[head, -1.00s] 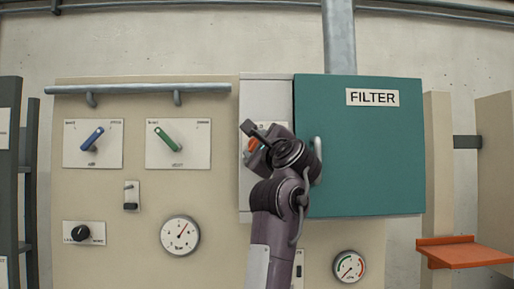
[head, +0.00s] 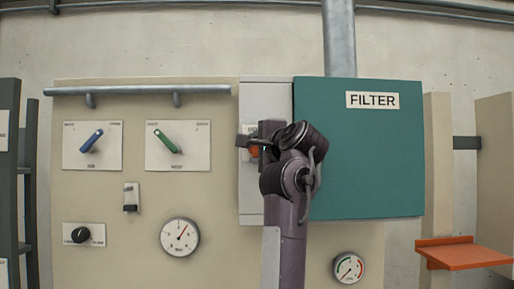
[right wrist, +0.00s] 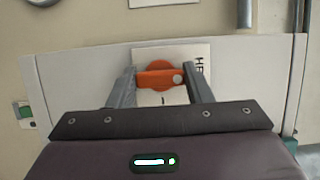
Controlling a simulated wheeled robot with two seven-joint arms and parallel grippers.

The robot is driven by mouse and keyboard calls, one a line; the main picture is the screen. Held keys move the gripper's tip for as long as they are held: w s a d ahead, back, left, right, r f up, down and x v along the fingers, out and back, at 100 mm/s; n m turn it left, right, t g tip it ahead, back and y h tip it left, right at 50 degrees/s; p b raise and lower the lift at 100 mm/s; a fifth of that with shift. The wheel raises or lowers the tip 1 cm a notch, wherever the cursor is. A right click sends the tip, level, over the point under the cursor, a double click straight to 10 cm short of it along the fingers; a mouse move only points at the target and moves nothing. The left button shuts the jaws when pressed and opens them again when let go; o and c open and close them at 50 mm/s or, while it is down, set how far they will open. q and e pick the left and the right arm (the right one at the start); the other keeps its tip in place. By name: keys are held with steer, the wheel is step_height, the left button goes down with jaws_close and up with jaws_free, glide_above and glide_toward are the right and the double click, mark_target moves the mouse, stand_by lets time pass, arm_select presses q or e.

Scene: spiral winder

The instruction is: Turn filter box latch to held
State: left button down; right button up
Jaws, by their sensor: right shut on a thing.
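The orange filter box latch (head: 253,152) sits on a small white plate on the pale grey strip at the left of the teal FILTER box (head: 370,150). My right gripper (head: 256,145) is at the latch, and the forearm and wrist hide much of it. In the right wrist view the orange latch (right wrist: 160,78) lies between the two grey fingers, and the gripper (right wrist: 160,88) is shut on it. The white plate (right wrist: 190,52) behind it shows part of a label starting "HE", turned sideways. My left gripper is not in view.
Left of the box, the beige panel carries a blue lever (head: 92,136), a green lever (head: 168,140), a black knob (head: 81,235) and a gauge (head: 180,237). A second gauge (head: 348,267) is below the box. An orange shelf (head: 463,253) stands at the right.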

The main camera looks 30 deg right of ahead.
steer(key=shift+f, duration=0.1)
stand_by(0.3)
steer(key=o, duration=1)
steer(key=shift+a, duration=0.1)
steer(key=s+b, duration=0.1)
steer(key=s, duration=0.1)
steer(key=s+b, duration=0.1)
steer(key=s, duration=0.2)
steer(key=s+a+b, duration=0.1)
steer(key=s+b, duration=0.1)
steer(key=shift+s+a, duration=0.1)
steer(key=shift+s, duration=0.25)
